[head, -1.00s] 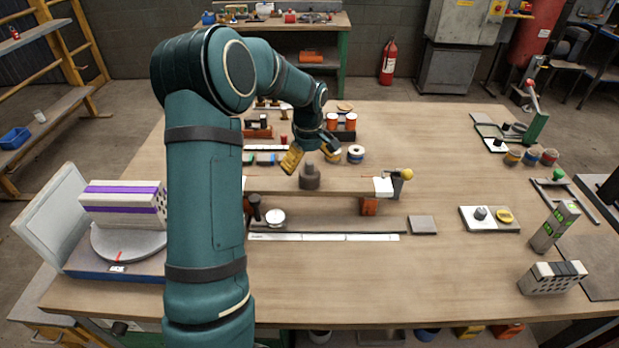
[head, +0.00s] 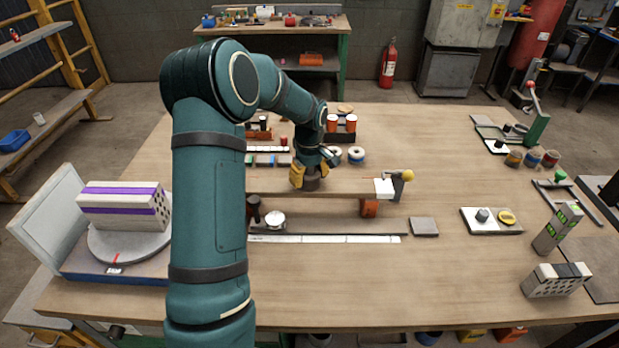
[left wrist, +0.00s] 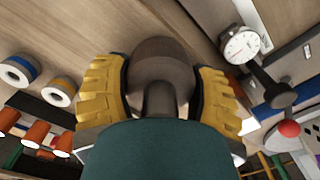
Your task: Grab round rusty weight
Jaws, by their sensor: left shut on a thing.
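The round rusty weight (head: 312,184) is a dark brown-grey cylinder standing on the raised wooden beam in the middle of the table. In the left wrist view the weight (left wrist: 163,72) shows a round body with a narrower neck, between the yellow fingers. My left gripper (head: 311,178) is down around the weight and shut on it, with a yellow finger on each side; it also fills the middle of the left wrist view (left wrist: 162,95). The upper part of the weight is mostly hidden by the gripper in the head view. My right gripper is not in view.
A dial gauge (head: 274,220) stands in front of the beam. A yellow knob (head: 407,175) is at the beam's right end. A holed brick (head: 555,280) lies at right; the front middle of the table is clear.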

